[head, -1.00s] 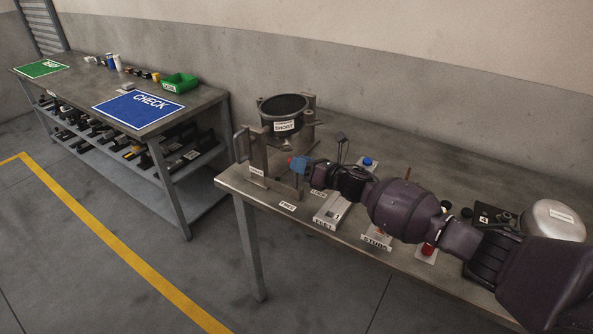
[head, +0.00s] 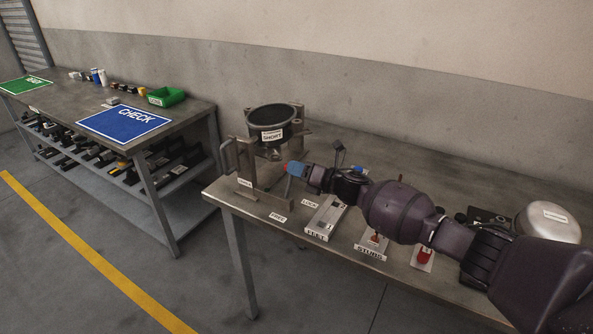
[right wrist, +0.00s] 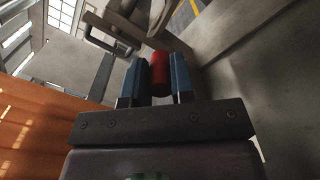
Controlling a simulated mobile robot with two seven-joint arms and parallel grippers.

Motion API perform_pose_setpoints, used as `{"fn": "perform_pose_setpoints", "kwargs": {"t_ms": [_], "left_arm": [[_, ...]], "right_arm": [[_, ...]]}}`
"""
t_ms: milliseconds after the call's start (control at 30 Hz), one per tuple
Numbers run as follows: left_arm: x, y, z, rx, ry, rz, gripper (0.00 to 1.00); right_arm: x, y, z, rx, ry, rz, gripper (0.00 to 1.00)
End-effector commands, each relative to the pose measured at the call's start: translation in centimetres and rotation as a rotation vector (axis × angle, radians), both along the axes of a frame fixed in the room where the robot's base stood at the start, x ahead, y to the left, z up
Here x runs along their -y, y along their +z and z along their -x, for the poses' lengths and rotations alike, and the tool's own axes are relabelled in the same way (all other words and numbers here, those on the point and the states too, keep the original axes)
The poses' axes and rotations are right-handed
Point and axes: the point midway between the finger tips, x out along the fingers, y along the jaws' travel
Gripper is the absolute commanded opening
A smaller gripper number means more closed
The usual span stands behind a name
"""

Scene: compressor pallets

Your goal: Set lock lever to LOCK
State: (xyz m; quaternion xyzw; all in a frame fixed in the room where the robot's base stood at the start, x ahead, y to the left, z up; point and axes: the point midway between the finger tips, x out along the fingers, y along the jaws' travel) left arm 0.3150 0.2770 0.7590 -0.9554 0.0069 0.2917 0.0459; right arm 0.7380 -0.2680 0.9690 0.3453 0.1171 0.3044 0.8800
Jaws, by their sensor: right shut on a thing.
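My right gripper (head: 292,168) is at the metal fixture (head: 270,178) on the near bench, coming in from the right. Its blue fingers are shut on a red cylindrical grip, which looks like the lock lever's handle (right wrist: 158,72). In the right wrist view the red grip sits between the two blue fingers (right wrist: 159,80). The lever's shaft is mostly hidden, so its exact angle cannot be told. The FREE label (head: 278,217) and LOCK label (head: 309,203) lie on the bench below the gripper. My left gripper is out of view.
A dark round pot marked SHORT (head: 272,127) stands in the fixture behind the gripper. FEET (head: 322,222) and STUBS (head: 371,246) holders and a silver dome (head: 547,222) are along the bench, under or near my right arm. Another bench with a blue CHECK mat (head: 124,122) is at left.

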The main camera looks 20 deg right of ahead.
Motion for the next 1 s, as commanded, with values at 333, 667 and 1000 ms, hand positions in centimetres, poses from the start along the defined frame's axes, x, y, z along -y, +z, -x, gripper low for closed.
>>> {"fn": "perform_pose_setpoints", "kwargs": {"t_ms": [333, 667, 1000], "left_arm": [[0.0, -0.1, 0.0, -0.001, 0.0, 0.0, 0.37], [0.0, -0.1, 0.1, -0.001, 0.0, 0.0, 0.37], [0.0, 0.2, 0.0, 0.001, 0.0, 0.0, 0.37]], "right_arm": [[0.1, -0.8, 0.2, -0.009, -0.002, 0.006, 0.38], [0.1, -0.3, 0.1, -0.004, -0.002, 0.004, 0.5], [2.2, -0.3, 2.8, -0.004, -0.003, 0.006, 0.5]]}}
